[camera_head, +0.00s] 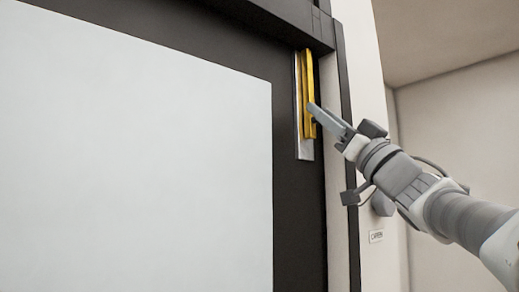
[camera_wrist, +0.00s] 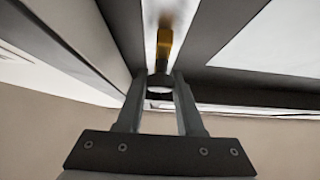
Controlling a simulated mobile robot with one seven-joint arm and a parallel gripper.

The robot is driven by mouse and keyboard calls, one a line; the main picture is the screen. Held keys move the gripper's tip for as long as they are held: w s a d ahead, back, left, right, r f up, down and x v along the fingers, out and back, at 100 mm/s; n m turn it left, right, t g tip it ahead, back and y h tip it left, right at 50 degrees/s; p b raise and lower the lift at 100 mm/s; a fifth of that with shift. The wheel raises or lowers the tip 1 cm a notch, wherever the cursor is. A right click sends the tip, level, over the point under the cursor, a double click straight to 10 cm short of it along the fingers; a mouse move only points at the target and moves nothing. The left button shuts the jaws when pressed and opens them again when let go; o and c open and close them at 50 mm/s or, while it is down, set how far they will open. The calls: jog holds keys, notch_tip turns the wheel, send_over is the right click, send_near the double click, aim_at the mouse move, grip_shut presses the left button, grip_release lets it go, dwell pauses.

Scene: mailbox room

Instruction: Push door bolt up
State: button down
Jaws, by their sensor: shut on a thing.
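The yellow door bolt (camera_head: 308,80) stands upright on a silver backing plate (camera_head: 305,152) near the right edge of the dark door frame. Its upper end is close under the overhead beam. My gripper (camera_head: 312,108) reaches in from the right with its fingertips at the lower part of the bolt. In the wrist view, the yellow bolt (camera_wrist: 163,50) runs up between the fingertips of my gripper (camera_wrist: 160,80), which are shut on its lower part. A dark round shape there hides some of the contact.
A large pale panel (camera_head: 140,150) fills the door on the left. The dark overhead beam (camera_head: 285,20) crosses above the bolt. A small label sign (camera_head: 376,236) is on the wall at right. Open room lies to the right.

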aim_at(311, 83)
jog(key=shift+r, duration=0.1)
dwell(0.7)
notch_tip(311, 83, up, 5)
jog(key=shift+f+p, duration=0.2)
jog(key=shift+p, duration=1.05)
jog(key=shift+s+r, duration=0.15)
jog(key=shift+r, duration=0.05)
jog(key=c, duration=1)
grip_release()
jog(key=o, duration=0.5)
jog(key=shift+c, duration=0.2)
jog(key=shift+f, duration=0.1)
jog(key=shift+f, duration=0.15)
